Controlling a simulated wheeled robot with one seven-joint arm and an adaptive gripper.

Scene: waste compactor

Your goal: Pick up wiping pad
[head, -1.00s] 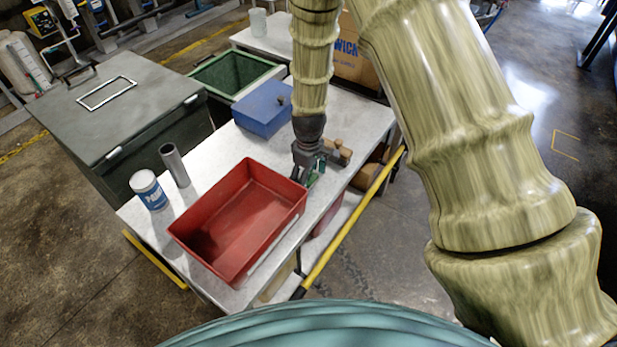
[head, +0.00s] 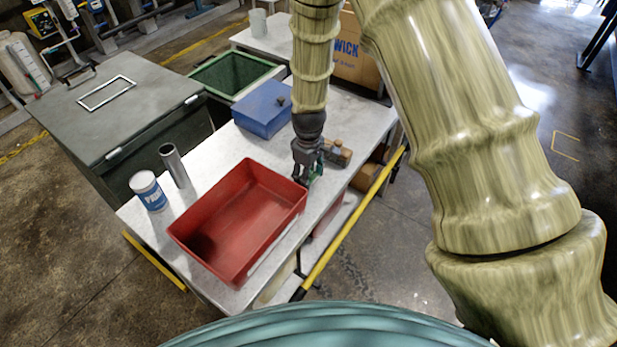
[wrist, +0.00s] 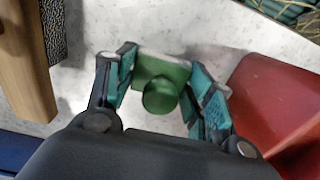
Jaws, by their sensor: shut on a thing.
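The wiping pad is a green block with a round green knob (wrist: 160,94) in the wrist view. My gripper (wrist: 172,74) has its teal-lined fingers on both sides of the pad and is shut on it. In the head view my gripper (head: 308,180) points down at the table, just right of the red tray's far right corner. Only a small bit of green shows between the fingers there. I cannot tell whether the pad rests on the table or is slightly raised.
The red tray (head: 183,238) stands close beside my gripper. A wooden brush (wrist: 30,70) lies on the other side. A blue box (head: 262,108), a metal cylinder (head: 174,166) and a white-blue tub (head: 148,190) stand on the white table (head: 215,168).

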